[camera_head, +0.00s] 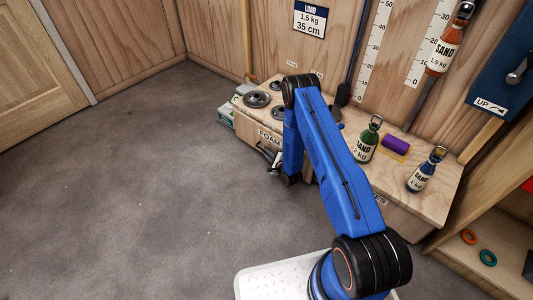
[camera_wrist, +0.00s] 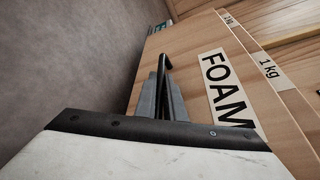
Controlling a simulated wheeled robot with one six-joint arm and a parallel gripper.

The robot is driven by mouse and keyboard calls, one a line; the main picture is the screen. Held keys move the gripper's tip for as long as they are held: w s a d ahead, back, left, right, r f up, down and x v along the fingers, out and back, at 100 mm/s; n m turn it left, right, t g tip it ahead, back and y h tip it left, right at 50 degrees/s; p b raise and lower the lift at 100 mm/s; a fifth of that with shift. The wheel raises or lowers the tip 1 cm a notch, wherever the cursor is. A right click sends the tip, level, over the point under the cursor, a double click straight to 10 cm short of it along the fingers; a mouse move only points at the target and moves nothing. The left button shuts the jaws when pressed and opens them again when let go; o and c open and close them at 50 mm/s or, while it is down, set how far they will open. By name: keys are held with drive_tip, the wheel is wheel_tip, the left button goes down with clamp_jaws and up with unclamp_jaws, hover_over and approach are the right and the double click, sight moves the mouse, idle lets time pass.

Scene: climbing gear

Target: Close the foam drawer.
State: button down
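The foam drawer's wooden front, labelled FOAM, (camera_wrist: 190,65) fills the middle of the wrist view. In the head view its front (camera_head: 250,131) is at the left end of the wooden bench, partly covered by my arm. A dark bar handle (camera_wrist: 165,63) stands out from the front. My gripper (camera_wrist: 163,88) is right at this handle, its grey fingers close on either side of the bar. I cannot tell whether they grip it. In the head view my gripper (camera_head: 271,160) is in front of the drawer. How far the drawer stands out is unclear.
On the bench are weight discs (camera_head: 257,99), a green sand bottle (camera_head: 367,140), a blue sand bottle (camera_head: 425,170) and a purple roll (camera_head: 396,144). An orange sand bottle (camera_head: 446,48) hangs on the wall. The grey floor (camera_head: 130,180) to the left is clear.

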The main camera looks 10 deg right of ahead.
sight(272, 148)
drive_tip(key=shift+w+d, duration=0.6)
drive_tip(key=shift+d, duration=0.25)
drive_tip(key=shift+w+d, duration=0.6)
drive_tip(key=shift+d, duration=0.2)
drive_tip(key=c, duration=2.1)
unclamp_jaws()
drive_tip(key=shift+d, duration=0.15)
drive_tip(key=v, duration=1.7)
drive_tip(key=shift+s, duration=0.2)
